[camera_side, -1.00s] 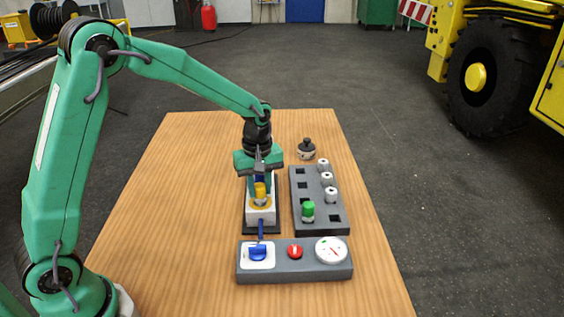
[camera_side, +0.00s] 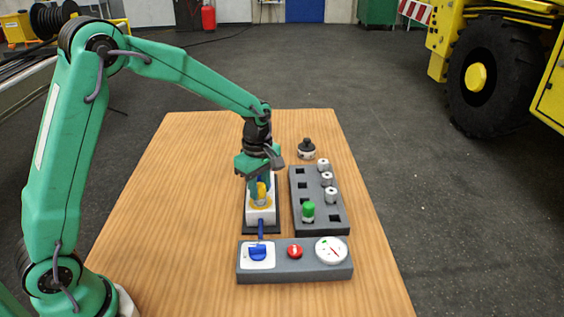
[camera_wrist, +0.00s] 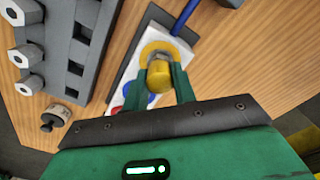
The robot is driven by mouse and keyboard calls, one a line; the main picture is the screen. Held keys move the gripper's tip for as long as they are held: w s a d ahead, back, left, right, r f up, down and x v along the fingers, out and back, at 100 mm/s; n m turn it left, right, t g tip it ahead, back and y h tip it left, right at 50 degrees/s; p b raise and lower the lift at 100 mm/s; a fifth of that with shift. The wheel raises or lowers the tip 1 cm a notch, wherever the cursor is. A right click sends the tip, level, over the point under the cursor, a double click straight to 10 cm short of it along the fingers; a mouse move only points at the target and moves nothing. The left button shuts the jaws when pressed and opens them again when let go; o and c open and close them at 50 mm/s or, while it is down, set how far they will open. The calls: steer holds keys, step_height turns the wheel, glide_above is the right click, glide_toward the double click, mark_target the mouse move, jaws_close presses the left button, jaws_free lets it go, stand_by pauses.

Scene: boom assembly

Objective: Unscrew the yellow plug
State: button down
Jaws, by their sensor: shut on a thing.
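The yellow plug (camera_side: 262,190) stands upright in the yellow ring on top of the white block (camera_side: 262,214). In the wrist view the plug (camera_wrist: 159,76) sits between the two green fingers. My gripper (camera_side: 259,188) points down over the block and is shut on the plug, one finger partly covering it in the side view. The wrist view also shows my gripper (camera_wrist: 163,85) at the plug. The plug's lower end is hidden in its seat.
Right of the block, a dark rack (camera_side: 319,205) holds a green plug (camera_side: 308,210) and several white-topped pieces. A grey panel (camera_side: 310,268) with a blue knob (camera_side: 258,254), red button (camera_side: 295,251) and gauge (camera_side: 331,250) lies in front. A black-topped piece (camera_side: 306,149) stands behind. The table's left is clear.

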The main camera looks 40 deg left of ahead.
steer(key=shift+r, duration=0.25)
stand_by(0.4)
steer(key=shift+r, duration=2.7)
